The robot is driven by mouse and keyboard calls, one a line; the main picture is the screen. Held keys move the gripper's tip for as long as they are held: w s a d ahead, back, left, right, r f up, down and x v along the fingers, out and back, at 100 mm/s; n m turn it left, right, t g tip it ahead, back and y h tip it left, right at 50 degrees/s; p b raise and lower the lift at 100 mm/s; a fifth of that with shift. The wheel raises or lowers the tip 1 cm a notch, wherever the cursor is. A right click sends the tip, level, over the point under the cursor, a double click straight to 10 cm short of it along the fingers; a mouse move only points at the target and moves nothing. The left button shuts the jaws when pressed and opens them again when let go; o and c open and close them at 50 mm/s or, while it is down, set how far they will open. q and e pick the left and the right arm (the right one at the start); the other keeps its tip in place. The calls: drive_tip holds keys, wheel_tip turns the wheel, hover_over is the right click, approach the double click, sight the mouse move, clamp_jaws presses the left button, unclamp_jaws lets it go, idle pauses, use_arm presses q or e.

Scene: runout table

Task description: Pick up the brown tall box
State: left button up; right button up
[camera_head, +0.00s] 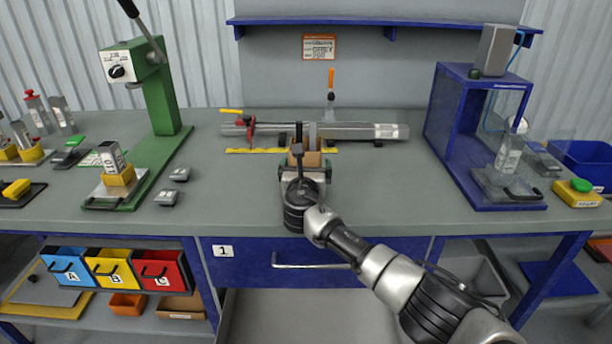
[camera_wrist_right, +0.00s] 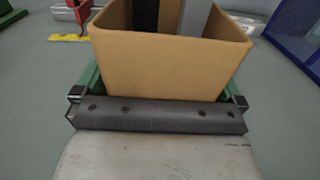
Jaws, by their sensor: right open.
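The brown tall box (camera_head: 313,159) stands on the grey bench near its middle, open at the top, with a black upright piece and a grey one in it. In the right wrist view the brown tall box (camera_wrist_right: 165,65) fills the upper middle, upright and close in front of the gripper body. My right gripper (camera_head: 305,168) is open, with its green fingers at the left and right sides of the box. I cannot tell whether they touch it. The box's lower part is hidden behind the gripper. My left gripper is not in view.
A green lever press (camera_head: 150,100) stands left and a blue frame (camera_head: 450,110) right. Small grey blocks (camera_head: 172,186) lie to the left. The bench right of my gripper is clear.

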sight(307, 146)
drive_tip(key=c, duration=0.8)
drive_tip(key=shift+c, duration=0.2)
drive_tip(key=shift+r, duration=0.15)
wheel_tip(307, 146, up, 4)
drive_tip(key=shift+f+p, duration=0.2)
drive_tip(key=shift+p, duration=0.1)
drive_tip(key=s+d+r+p, duration=0.1)
drive_tip(key=s+d+r, duration=0.5)
drive_tip(key=d, duration=0.4)
drive_tip(key=shift+r+p, duration=0.3)
drive_tip(key=shift+r, duration=0.25)
